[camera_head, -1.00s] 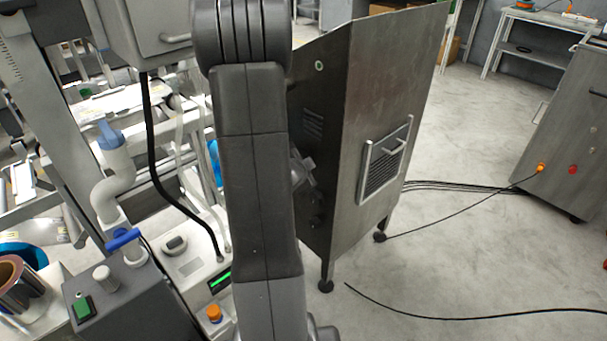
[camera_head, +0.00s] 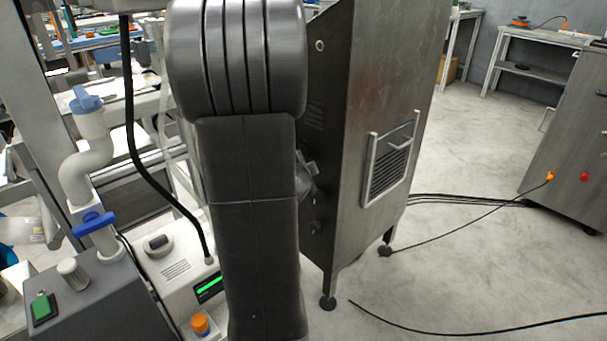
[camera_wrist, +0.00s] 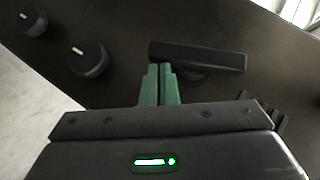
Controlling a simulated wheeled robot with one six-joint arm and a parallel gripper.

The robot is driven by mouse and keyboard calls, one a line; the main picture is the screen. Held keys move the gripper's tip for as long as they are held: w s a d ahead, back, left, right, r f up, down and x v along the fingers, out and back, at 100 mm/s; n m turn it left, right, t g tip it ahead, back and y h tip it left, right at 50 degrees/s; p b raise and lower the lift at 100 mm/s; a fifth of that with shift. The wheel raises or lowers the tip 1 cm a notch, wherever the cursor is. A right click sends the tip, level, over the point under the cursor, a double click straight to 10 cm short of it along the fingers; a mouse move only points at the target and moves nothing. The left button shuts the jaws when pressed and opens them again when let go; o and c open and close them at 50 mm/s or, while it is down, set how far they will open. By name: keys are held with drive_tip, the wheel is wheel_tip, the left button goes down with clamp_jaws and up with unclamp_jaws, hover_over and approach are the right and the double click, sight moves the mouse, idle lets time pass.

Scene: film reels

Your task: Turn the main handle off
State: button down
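A dark panel (camera_wrist: 125,30) fills much of the wrist view. On it is a black bar-shaped handle (camera_wrist: 205,56), lying nearly level in the picture with a round hub beneath it. My gripper (camera_wrist: 160,72) shows two green fingers close together, with nothing seen between them. The fingertips are beside the left part of the handle, just below it in the picture; I cannot tell whether they touch. In the head view my arm covers part of the tall metal cabinet (camera_head: 385,90), and the handle cannot be made out there.
Two round black knobs, one nearer (camera_wrist: 88,58) and one farther (camera_wrist: 33,22), sit left of the handle. In the head view a grey box with a green button (camera_head: 42,307) and a pipe with a blue valve (camera_head: 93,224) stand left. Cables (camera_head: 470,200) cross the floor at right.

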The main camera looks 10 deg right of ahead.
drive_tip(key=shift+w+a+f+b, duration=0.1)
drive_tip(key=shift+w+f+b, duration=0.1)
drive_tip(key=shift+f, duration=0.2)
drive_tip(key=shift+w+a+f+b, duration=0.1)
drive_tip(key=shift+f+b, duration=0.05)
drive_tip(key=shift+f, duration=0.25)
drive_tip(key=shift+w+f, duration=0.1)
idle(0.4)
